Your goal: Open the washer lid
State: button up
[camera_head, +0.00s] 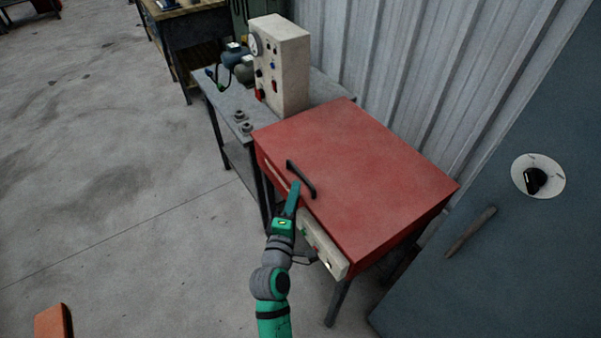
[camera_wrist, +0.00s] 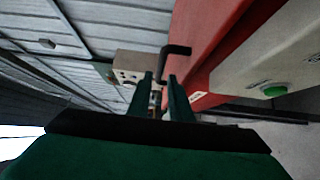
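The red washer lid (camera_head: 350,170) is a large flat-topped red cover, closed on its stand. A black bar handle (camera_head: 301,180) is fixed near its front edge. The red lid (camera_wrist: 205,50) fills the upper right there.
A pale control panel (camera_head: 323,245) with buttons is below the lid's front. A grey table (camera_head: 225,100) with a beige gauge box (camera_head: 285,65) stands behind left. A dark blue-grey cabinet (camera_head: 520,260) is at right. The floor at left is mostly clear.

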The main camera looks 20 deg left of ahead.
aim_at(300, 176)
jog(key=w, duration=0.4)
jog(key=w+a, duration=0.1)
jog(key=w, duration=0.2)
jog(key=shift+w+d, duration=0.2)
jog(key=shift+w, duration=0.35)
jog(key=shift+s+a, duration=0.1)
jog(key=shift+a, duration=0.15)
grip_shut()
